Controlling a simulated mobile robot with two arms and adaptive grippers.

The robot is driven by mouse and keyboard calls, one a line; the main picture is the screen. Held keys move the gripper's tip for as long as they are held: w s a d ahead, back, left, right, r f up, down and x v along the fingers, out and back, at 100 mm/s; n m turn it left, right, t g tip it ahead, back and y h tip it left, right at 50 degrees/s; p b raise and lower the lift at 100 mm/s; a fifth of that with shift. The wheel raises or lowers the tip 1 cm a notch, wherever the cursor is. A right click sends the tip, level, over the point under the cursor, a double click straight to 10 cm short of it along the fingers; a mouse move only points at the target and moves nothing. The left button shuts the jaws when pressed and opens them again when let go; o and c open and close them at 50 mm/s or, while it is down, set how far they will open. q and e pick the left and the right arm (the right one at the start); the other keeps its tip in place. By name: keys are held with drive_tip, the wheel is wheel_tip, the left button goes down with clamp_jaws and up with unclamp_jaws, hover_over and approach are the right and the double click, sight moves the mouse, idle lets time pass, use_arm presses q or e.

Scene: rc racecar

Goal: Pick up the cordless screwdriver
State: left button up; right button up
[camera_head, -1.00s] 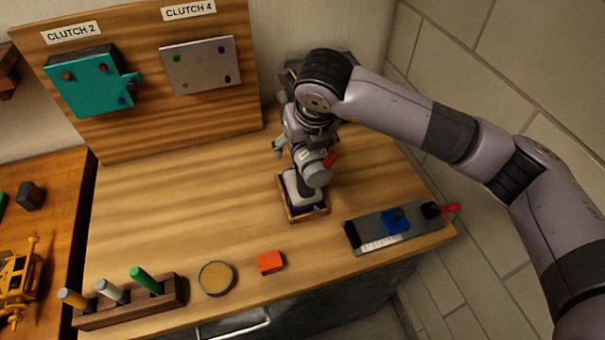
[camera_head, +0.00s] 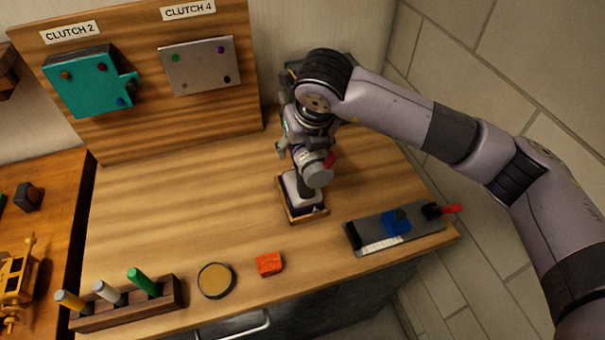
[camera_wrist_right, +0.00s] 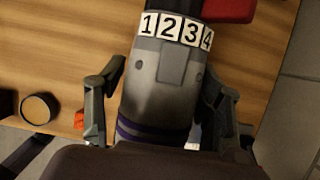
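The cordless screwdriver (camera_head: 317,174) stands upright in a small wooden tray (camera_head: 309,219) on the bench. In the right wrist view its grey body (camera_wrist_right: 160,85) has a white number band and purple rings; a red part (camera_wrist_right: 230,8) shows at the top edge. My right gripper (camera_wrist_right: 162,98) has one finger on each side of the grey body. A narrow gap shows by the left finger; the right finger looks very close to the body, and contact cannot be told. In the head view my right arm partly covers the tool. My left gripper is in neither view.
A grey fixture with a blue block (camera_head: 396,222) and red-tipped lever lies right of the tray. An orange block (camera_head: 269,263), a round tin (camera_head: 216,280) and a wooden rack (camera_head: 130,307) line the front edge. A clutch board (camera_head: 140,130) stands behind. The bench's left middle is clear.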

drive_tip(key=c, duration=1.3)
drive_tip(key=shift+r, duration=0.1)
clamp_jaws()
drive_tip(key=shift+w, duration=0.1)
drive_tip(key=shift+r+p, duration=0.3)
drive_tip(key=shift+p, duration=0.35)
wheel_tip(320, 180, up, 24)
drive_tip(key=b, duration=0.2)
drive_tip(key=shift+r, duration=0.15)
